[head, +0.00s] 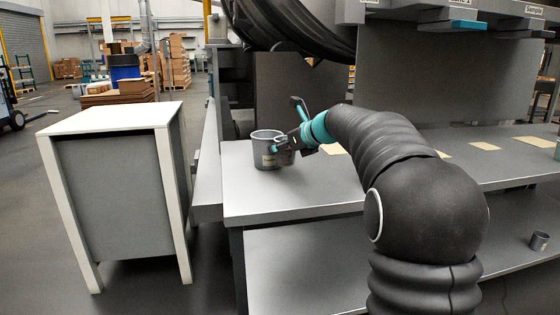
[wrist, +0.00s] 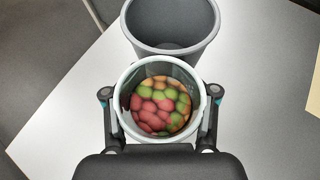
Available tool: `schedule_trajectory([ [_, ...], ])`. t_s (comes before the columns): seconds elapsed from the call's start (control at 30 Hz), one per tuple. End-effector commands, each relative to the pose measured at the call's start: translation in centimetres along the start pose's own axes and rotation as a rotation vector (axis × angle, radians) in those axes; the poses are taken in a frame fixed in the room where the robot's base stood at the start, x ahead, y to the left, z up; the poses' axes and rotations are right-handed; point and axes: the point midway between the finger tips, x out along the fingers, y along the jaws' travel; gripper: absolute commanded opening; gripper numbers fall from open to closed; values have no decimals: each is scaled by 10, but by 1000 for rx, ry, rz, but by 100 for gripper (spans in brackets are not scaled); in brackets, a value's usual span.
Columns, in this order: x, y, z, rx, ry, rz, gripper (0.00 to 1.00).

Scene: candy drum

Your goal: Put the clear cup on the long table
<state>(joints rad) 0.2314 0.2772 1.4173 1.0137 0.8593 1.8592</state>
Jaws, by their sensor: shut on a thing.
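The clear cup (wrist: 124,108) is full of red, green and orange candies and stands upright between the two fingers of my gripper (wrist: 160,93) in the wrist view. The fingers are shut on its sides. In the head view my gripper (head: 287,144) is above the left end of a long grey table (head: 270,193), just beside a grey pot (head: 266,160). The pot also shows in the wrist view (wrist: 172,48), right beyond the cup. The cup is hard to make out in the head view. I cannot tell whether its base touches the tabletop.
A white-edged cabinet (head: 118,118) stands to the left, apart from the long table. Flat tan pieces (head: 485,146) lie on the tabletop to the right. A small grey cup (head: 539,241) sits on the lower shelf. The tabletop's front left is clear.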

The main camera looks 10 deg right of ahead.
Motion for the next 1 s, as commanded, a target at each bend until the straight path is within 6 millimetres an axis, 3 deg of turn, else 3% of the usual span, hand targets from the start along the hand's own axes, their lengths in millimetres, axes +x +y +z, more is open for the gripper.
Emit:
schedule_trajectory([
  [0.2, 15, 0, -27, 2, 1, 0, 7],
  [0.53, 16, 0, -29, 1, 0, 0, 7],
  [0.57, 16, 0, -29, 1, 1, 0, 52],
  [0.7, 16, 0, -29, 0, 1, 0, 87],
  [1.0, 16, 0, -29, 0, 1, 0, 87],
])
